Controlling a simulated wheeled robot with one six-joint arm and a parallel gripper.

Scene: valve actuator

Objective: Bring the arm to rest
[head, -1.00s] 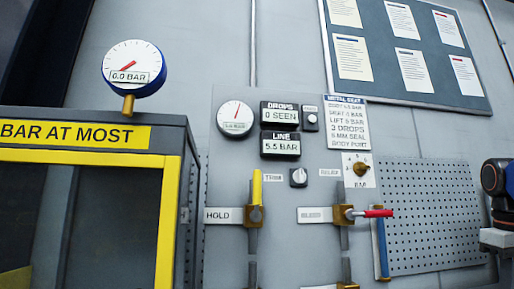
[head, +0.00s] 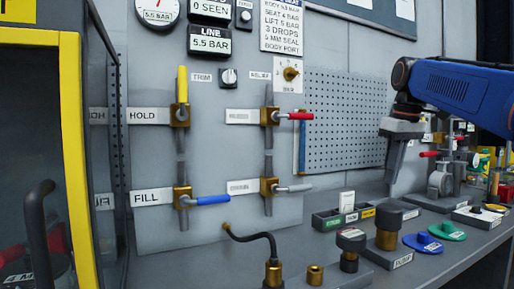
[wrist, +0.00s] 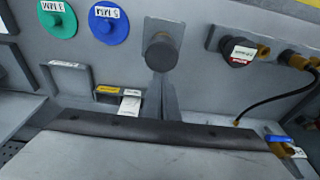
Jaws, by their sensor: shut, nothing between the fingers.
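My blue arm (head: 460,92) reaches in from the right in the head view. My gripper (head: 391,178) points down at its end, in front of the pegboard's right part and above the bench. Its fingers are together with nothing between them. In the wrist view, the shut fingers (wrist: 161,95) reach out from the dark gripper body toward the bench, near a black-capped part (wrist: 161,50). The fingers partly cover the bench behind them.
The bench (head: 405,270) holds a blue disc (head: 423,243), a green disc (head: 446,231) and several fittings. The valve panel (head: 220,140) has a yellow HOLD handle (head: 182,82), a blue FILL handle (head: 212,200) and a red bleed handle (head: 300,116). A yellow-framed cabinet (head: 75,150) stands left.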

